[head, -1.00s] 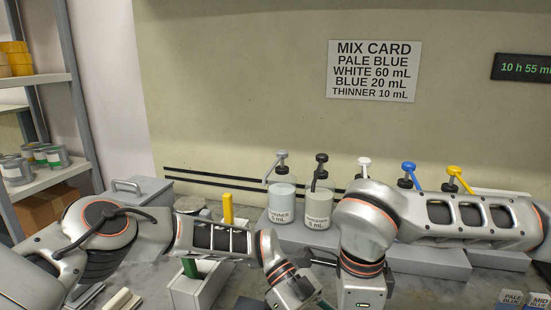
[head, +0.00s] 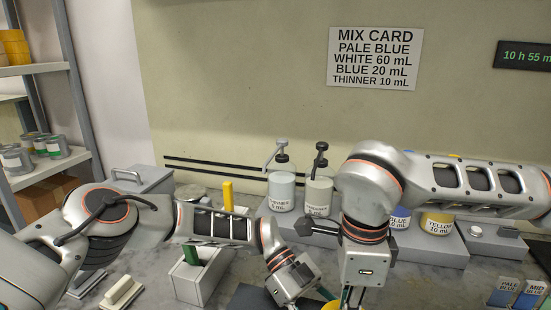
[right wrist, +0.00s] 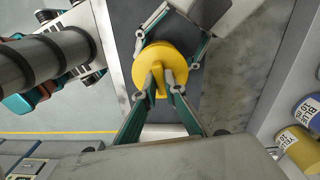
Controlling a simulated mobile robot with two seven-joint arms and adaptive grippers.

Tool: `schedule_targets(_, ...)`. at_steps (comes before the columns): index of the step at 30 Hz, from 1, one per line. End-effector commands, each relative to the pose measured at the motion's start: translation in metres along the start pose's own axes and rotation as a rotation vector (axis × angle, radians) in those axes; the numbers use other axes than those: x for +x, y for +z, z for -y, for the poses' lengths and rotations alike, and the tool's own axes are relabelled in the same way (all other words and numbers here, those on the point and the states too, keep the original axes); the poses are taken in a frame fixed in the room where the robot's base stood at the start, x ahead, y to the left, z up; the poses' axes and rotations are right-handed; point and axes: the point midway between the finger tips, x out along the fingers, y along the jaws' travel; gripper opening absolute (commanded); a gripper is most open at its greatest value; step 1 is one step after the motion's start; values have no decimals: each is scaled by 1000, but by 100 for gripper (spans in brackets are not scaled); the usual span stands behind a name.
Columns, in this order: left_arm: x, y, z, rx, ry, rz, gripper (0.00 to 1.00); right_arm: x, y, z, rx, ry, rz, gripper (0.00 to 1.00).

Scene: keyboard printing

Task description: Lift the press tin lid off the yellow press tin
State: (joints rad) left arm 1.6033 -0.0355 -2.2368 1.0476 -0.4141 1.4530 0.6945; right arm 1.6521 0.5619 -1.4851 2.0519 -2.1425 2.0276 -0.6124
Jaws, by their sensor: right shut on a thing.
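In the right wrist view, the yellow press tin lid (right wrist: 174,64) is a round yellow disc with a raised bar-like grip. My right gripper (right wrist: 160,88) is shut on that grip, one finger on each side. The tin's body is hidden beneath the lid, so I cannot tell whether lid and tin touch. My left gripper (right wrist: 172,42) reaches around the far side of the lid with its teal fingers; whether they press on the tin is hidden. In the head view, a sliver of yellow (head: 331,305) shows at the bottom edge between my wrists.
Dispenser bottles (head: 281,192) stand on a grey stepped base behind my arms, including a yellow one (head: 437,222). A white box with a green part (head: 196,284) stands left of my left wrist. A white-handled block (head: 121,291) lies on the bench. Labelled blue blocks (head: 507,291) sit bottom right.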

Motion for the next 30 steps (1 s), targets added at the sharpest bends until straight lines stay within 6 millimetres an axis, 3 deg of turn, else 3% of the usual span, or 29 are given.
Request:
schedule_targets(8,0,1,0,-1,1,2,6,-6,0,1,0,-2,1,0)
schedule_targets(20,0,1,0,-1,0,2,6,-38,0,0,-1,-1,0,0)
schedule_targets(30,0,1,0,-1,0,1,6,-40,0,0,-1,0,0,0)
